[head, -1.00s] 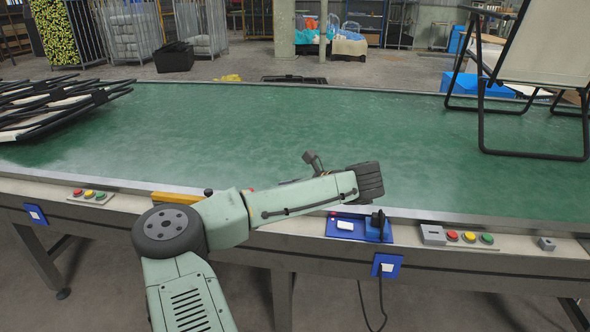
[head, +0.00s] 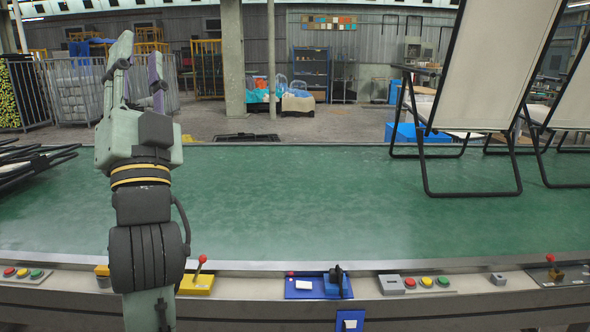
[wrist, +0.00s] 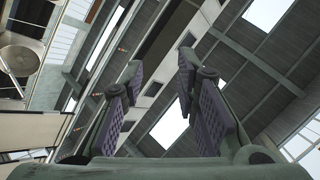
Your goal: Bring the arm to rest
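My gripper (head: 138,78) is raised at the left of the head view, pointing upward above the green conveyor table (head: 300,205). In the wrist view my gripper (wrist: 165,95) shows two purple-padded fingers spread apart with nothing between them. The wrist camera looks up at the ceiling beams and skylights. My wrist and arm stand in front of the table's left part and hide some of it.
Unfolded loungers (head: 490,70) stand at the right of the table. Folded loungers (head: 22,165) lie at the far left. Control buttons (head: 427,282), a red-knobbed lever (head: 200,270) and a blue panel (head: 305,287) line the near edge. The table's middle is clear.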

